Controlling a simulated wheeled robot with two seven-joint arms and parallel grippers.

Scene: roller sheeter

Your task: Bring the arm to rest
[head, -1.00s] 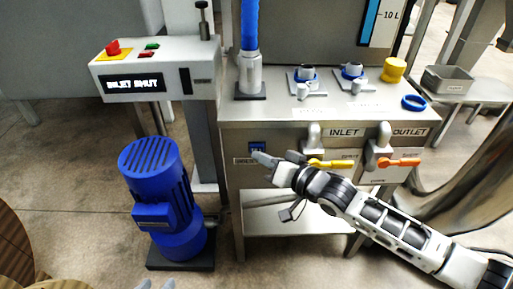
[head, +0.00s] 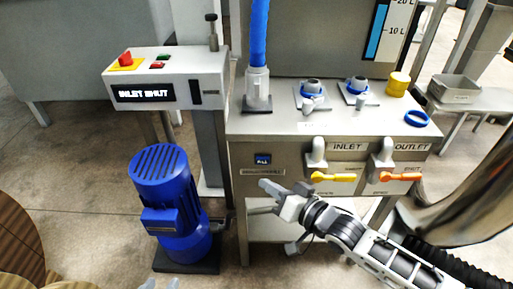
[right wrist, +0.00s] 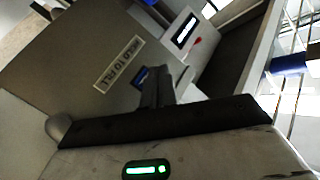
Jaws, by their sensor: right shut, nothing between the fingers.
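My right gripper (head: 268,187) is shut and empty, in front of the steel cabinet (head: 290,128) and just below its blue fill button (head: 262,159). It shows apart from the button in the head view. In the right wrist view the closed fingers (right wrist: 158,88) partly cover the blue button (right wrist: 140,77), beside the "HOLD TO FILL" label (right wrist: 118,64). My right arm reaches in from the lower right. Two grey fingertips of my left gripper (head: 160,285) show, apart, at the bottom edge; the rest is cut off.
The yellow inlet lever (head: 333,177) and orange outlet lever (head: 400,176) stick out beside my right gripper. A blue motor (head: 168,205) stands on the floor at left. The control box display (head: 143,94) reads "INLET SHUT".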

